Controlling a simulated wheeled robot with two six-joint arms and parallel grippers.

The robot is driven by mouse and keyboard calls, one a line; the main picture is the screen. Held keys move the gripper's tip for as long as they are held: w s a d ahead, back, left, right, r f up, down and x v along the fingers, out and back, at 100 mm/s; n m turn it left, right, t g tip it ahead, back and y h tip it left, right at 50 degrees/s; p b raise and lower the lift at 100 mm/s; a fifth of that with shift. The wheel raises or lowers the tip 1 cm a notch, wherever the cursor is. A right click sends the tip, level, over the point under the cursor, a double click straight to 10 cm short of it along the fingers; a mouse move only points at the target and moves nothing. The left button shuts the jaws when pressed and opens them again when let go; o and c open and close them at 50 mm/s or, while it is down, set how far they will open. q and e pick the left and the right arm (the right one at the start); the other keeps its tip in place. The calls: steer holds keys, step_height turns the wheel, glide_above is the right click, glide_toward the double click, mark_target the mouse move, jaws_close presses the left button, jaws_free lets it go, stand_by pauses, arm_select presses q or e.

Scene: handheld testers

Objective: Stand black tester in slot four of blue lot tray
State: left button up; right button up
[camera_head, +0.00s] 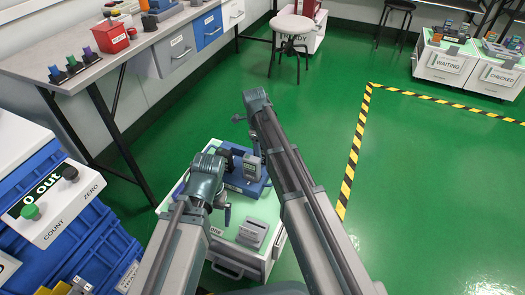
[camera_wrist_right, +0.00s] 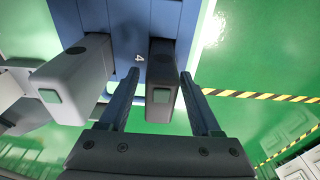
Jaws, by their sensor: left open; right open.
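The blue lot tray (camera_head: 236,184) lies on a green-topped cabinet, and its blue surface fills the top of the right wrist view (camera_wrist_right: 122,25). The black tester (camera_wrist_right: 162,92) stands upright at the tray, beside the mark "4". My right gripper (camera_wrist_right: 160,76) is open, with one finger on each side of this tester; finger contact cannot be told. A grey tester (camera_wrist_right: 72,82) stands left of it, and a grey tester also shows at the tray in the head view (camera_head: 251,166). My left gripper (camera_head: 222,205) is open near the cabinet's left side, partly hidden by its arm.
A grey item (camera_head: 253,231) lies on the cabinet top (camera_head: 226,228), in front of the tray. A counter box (camera_head: 55,205) stands at the left. A long bench (camera_head: 110,75) runs along the upper left.

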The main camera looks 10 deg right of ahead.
steer(key=shift+r, duration=0.1)
steer(key=r+p, duration=0.8)
steer(key=a+r+p, duration=0.1)
steer(key=r+p, duration=0.3)
steer(key=shift+w+a+r, duration=0.1)
steer(key=shift+w, duration=0.3)
steer(key=shift+s+a, duration=0.1)
steer(key=shift+s, duration=0.2)
steer(key=s+a+n, duration=0.3)
steer(key=s+n, duration=0.9)
steer(key=n, duration=0.2)
steer(key=s+a+n, duration=0.3)
steer(key=s+n, duration=0.8)
steer(key=n, duration=0.3)
steer(key=shift+s+n+t, duration=0.3)
steer(key=shift+s, duration=0.05)
step_height(320, 180, up, 32)
steer(key=p, duration=3.3)
steer(key=shift+r, duration=0.25)
